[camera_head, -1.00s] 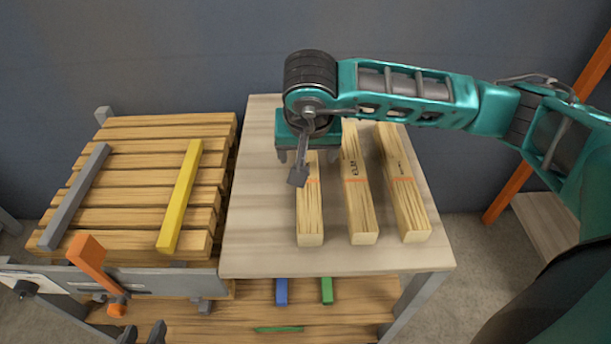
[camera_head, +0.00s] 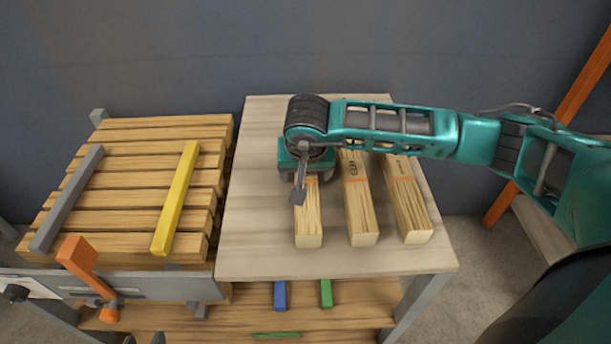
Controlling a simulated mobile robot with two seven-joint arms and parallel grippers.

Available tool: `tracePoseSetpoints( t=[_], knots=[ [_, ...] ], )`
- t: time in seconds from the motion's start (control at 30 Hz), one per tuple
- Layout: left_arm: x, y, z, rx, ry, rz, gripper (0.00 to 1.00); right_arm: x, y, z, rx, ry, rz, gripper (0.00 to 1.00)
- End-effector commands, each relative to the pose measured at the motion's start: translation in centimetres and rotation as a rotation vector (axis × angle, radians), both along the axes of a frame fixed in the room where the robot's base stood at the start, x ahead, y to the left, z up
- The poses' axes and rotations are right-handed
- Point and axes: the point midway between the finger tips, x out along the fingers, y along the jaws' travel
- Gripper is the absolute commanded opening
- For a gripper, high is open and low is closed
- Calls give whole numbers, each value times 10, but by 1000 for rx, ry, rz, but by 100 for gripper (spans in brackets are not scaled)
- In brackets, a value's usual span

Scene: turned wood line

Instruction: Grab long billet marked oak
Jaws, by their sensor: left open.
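Three long pale billets with orange bands lie side by side on the light table: a left billet (camera_head: 308,222), a middle billet (camera_head: 359,212) and a right billet (camera_head: 408,208). The middle one has dark lettering that looks like "ELM"; the right one's mark is too small to read. No mark shows on the left billet, whose far part is hidden. My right gripper (camera_head: 307,170) is low over that far part, pointing down; its fingertips are mostly hidden. My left gripper (camera_head: 144,340) shows only as dark fingertips, apart, at the bottom edge.
A slatted wooden bench (camera_head: 133,160) at left carries a grey bar (camera_head: 66,200) and a yellow bar (camera_head: 176,198). An orange handle (camera_head: 78,255) stands at its front. A lower shelf (camera_head: 225,320) holds blue and green pieces. The table (camera_head: 255,215) is clear left of the billets.

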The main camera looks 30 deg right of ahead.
Motion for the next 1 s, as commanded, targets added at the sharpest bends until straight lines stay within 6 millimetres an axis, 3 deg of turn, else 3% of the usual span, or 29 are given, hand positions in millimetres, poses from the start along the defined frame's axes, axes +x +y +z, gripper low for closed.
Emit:
tracePoseSetpoints(
  t=[0.07, 0.73, 1.0],
  knots=[
    [0, 0, 0, 0, 0, 0, 43, 0, 0, 0, 0, 0, 0, 70],
    [0, 0, 0, 0, -1, 0, 43, 0, 0, 1, 1, -1, -1, 6],
    [1, 0, 1, -1, -2, 0, 43, 1, 0, 3, 1, -4, -1, 4]
  ],
)
